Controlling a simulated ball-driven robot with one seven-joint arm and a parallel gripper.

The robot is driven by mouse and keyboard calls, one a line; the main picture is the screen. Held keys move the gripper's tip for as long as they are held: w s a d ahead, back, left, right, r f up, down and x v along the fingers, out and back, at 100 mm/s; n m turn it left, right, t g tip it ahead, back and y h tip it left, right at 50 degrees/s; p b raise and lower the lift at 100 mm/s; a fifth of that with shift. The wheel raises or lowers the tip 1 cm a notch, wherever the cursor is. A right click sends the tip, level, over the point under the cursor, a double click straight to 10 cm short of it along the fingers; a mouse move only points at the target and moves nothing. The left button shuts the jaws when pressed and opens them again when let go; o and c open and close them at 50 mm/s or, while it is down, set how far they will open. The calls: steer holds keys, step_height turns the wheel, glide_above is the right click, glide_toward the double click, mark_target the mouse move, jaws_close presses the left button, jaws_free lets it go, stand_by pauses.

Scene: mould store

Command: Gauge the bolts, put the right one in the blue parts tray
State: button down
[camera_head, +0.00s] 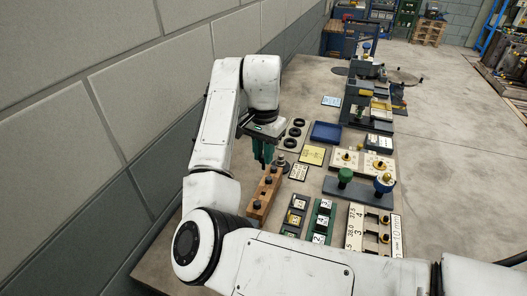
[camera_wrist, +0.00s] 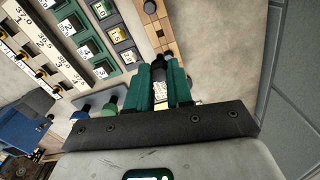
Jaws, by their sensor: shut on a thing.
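My gripper (camera_head: 263,163) has green fingers and is low over the far end of the wooden bolt rack (camera_head: 263,195). In the wrist view my gripper (camera_wrist: 162,78) is shut on a dark bolt (camera_wrist: 160,72); a pale marked patch shows between the fingers. Whether the bolt is clear of the rack I cannot tell. Dark bolts (camera_head: 257,205) stand in the rack. The blue parts tray (camera_head: 326,132) lies flat beyond the gripper, to the right, and looks empty. A green numbered gauge block (camera_head: 320,221) and a dark numbered block (camera_head: 295,215) stand right of the rack.
A large pale numbered gauge board (camera_head: 357,230) is at the near right. A green knob (camera_head: 345,176) and blue knob (camera_head: 383,182) stand on a dark base. Black rings (camera_head: 295,131) and a yellow card (camera_head: 312,155) lie near the tray. A block wall (camera_head: 130,110) closes the left side.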

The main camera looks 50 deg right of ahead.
steer(key=shift+r+p, duration=1.95)
steer(key=shift+r, duration=0.3)
